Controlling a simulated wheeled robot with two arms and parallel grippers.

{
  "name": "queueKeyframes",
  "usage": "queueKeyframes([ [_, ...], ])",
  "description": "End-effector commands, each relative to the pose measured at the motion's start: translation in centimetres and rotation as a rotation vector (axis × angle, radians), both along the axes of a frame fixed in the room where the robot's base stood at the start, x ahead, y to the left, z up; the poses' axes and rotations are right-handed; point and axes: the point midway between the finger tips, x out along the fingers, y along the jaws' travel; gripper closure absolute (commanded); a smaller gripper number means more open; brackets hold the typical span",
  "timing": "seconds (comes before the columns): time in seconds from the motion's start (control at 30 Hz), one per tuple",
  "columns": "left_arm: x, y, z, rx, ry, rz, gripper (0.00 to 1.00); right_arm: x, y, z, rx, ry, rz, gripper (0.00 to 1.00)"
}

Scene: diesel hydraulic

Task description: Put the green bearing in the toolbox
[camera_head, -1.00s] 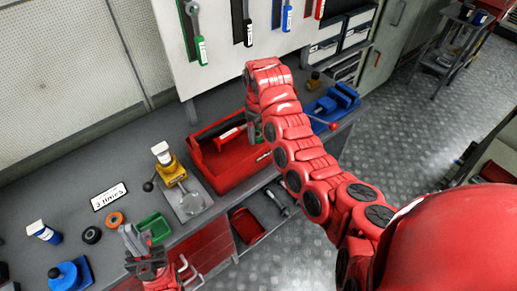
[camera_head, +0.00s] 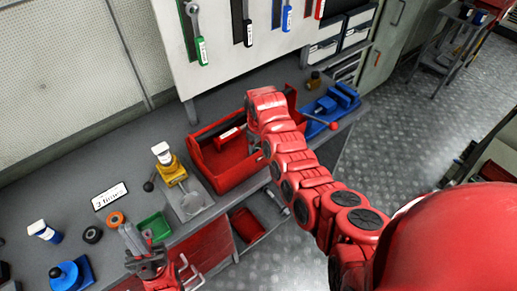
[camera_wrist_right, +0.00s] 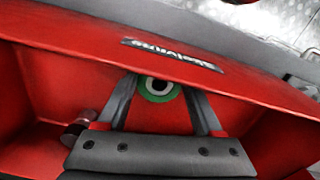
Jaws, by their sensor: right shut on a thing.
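The green bearing (camera_wrist_right: 159,88), a green ring with a pale and dark centre, is between the fingertips of my right gripper (camera_wrist_right: 161,92) in the right wrist view. The gripper is shut on it. Behind it is the red toolbox (camera_wrist_right: 250,92), its labelled wall filling that view; I cannot tell how deep the bearing sits. In the head view the open red toolbox (camera_head: 205,170) stands on the bench, and my right arm hides the right gripper and bearing at its right part. My left gripper (camera_head: 138,238) is low at left, by the bench's front edge, its fingers apart and empty.
On the grey bench, left of the toolbox, are a yellow tool on a plate (camera_head: 171,172), a green tray (camera_head: 154,226), an orange ring (camera_head: 115,218) and a black ring (camera_head: 92,235). A blue vise (camera_head: 325,108) stands right of the toolbox. Tools hang above.

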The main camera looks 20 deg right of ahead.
Motion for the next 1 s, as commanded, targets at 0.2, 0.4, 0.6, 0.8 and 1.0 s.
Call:
queueKeyframes([
  [0.2,0.0,0.0,-0.2,0.0,0.0,0.0,1.0,0.0,0.0,-0.3,0.0,0.0,0.001,0.18],
  [0.4,0.0,0.0,-0.2,0.0,0.0,0.0,1.0,0.0,0.0,-0.3,0.0,0.0,0.001,0.02],
  [0.6,0.0,0.0,0.0,0.0,0.0,0.0,1.0,0.0,0.0,-0.1,0.0,0.0,0.0,0.02],
  [0.8,0.0,0.0,-1.0,0.0,0.0,0.0,1.0,0.2,0.0,1.4,0.0,-0.006,0.001,0.02],
  [1.0,0.0,0.0,-1.5,0.0,0.0,0.0,1.0,0.2,0.0,6.3,0.001,-0.008,0.0,0.02],
])
